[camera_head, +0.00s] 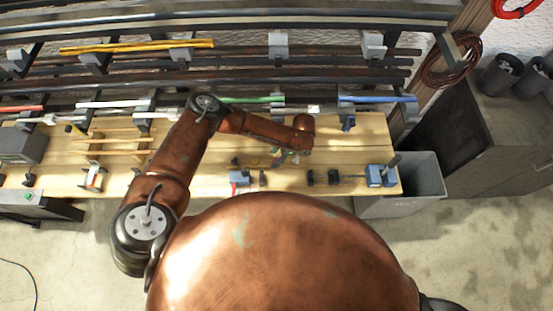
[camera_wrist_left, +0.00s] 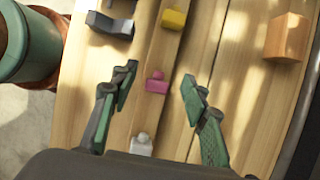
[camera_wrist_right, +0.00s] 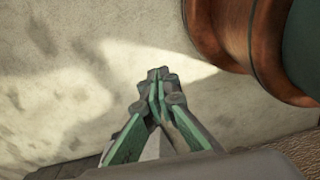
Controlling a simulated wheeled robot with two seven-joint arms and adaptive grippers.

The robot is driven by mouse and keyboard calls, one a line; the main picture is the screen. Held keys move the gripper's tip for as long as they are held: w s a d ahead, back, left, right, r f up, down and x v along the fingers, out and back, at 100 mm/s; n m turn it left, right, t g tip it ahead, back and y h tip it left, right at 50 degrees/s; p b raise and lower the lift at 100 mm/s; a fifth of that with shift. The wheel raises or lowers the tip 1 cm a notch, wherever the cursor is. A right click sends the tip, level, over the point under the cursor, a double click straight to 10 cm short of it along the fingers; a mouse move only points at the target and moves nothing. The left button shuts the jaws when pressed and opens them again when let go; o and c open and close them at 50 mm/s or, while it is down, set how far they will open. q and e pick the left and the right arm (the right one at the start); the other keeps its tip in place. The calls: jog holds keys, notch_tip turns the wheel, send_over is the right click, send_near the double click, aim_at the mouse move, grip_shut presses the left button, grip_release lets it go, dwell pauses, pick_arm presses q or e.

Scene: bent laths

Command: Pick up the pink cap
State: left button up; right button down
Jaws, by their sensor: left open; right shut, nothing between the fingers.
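My left gripper (camera_wrist_left: 160,74) is open, with one finger on each side of the pink cap in the picture. Neither finger visibly touches it. In the head view my left gripper (camera_head: 286,154) is over the middle of the workbench (camera_head: 215,180), and the pink cap is too small to make out there. My right gripper (camera_wrist_right: 157,78) is shut and empty in the right wrist view, with pale floor behind it.
A yellow cap (camera_wrist_left: 174,18), a light grey cap (camera_wrist_left: 141,144), a wooden block (camera_wrist_left: 288,37) and a grey-blue block (camera_wrist_left: 110,24) lie around the pink cap. A rack of laths and pipes (camera_head: 240,75) stands behind the bench. A grey bin (camera_head: 425,180) stands at its right end.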

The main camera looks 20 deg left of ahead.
pick_arm(q)
jog(key=shift+x, duration=1.1)
jog(key=c, duration=0.9)
pick_arm(e)
jog(key=shift+w+a+r, duration=0.15)
jog(key=shift+w+a, duration=0.05)
jog(key=shift+w, duration=0.35)
jog(key=shift+w+a+r, duration=0.15)
jog(key=shift+w+a, duration=0.05)
jog(key=shift+w, duration=0.35)
